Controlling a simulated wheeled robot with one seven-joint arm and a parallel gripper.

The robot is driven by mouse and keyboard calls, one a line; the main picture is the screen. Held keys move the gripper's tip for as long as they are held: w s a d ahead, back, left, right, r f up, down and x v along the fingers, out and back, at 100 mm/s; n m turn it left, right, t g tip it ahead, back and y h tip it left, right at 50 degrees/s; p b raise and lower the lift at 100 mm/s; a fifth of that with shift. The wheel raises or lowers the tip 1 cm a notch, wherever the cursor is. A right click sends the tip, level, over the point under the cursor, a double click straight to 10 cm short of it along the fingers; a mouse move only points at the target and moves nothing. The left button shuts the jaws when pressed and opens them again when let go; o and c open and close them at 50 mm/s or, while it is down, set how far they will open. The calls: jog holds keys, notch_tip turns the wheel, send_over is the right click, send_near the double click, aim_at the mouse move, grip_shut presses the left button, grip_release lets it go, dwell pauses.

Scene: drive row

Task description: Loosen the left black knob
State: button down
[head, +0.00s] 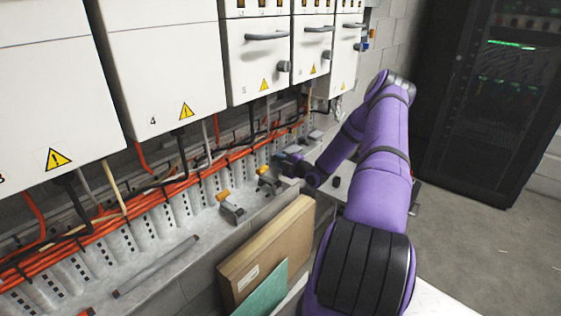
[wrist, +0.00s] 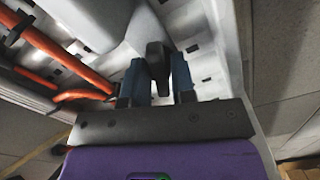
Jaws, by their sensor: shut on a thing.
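A black knob (wrist: 156,56) stands between the two blue fingers of my gripper (wrist: 159,72) in the wrist view. The fingers are shut on it, one on each side. In the head view my gripper (head: 288,160) is at the end of the purple arm, low over the grey ledge under the cabinets. The knob is too small and covered there to make out. No second black knob shows clearly, and the knob's turn angle cannot be read.
Orange cables (head: 150,190) run along the wall behind the ledge (head: 190,240). Two orange-handled fittings (head: 232,208) (head: 267,179) stand left of my gripper. White cabinets (head: 165,70) hang above. A cardboard panel (head: 268,250) leans in front. Floor at right is clear.

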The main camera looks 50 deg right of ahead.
jog(key=n, duration=0.3)
jog(key=shift+f+n, duration=0.1)
jog(key=shift+n, duration=0.3)
jog(key=n, duration=0.3)
jog(key=shift+n, duration=0.3)
jog(key=n, duration=0.6)
jog(key=shift+f+n, duration=0.1)
jog(key=shift+n, duration=0.2)
jog(key=shift+s, duration=0.1)
jog(key=c, duration=1.1)
grip_release()
jog(key=shift+c, duration=0.2)
jog(key=s, duration=1)
jog(key=shift+s+d, duration=0.35)
jog(key=shift+d, duration=0.1)
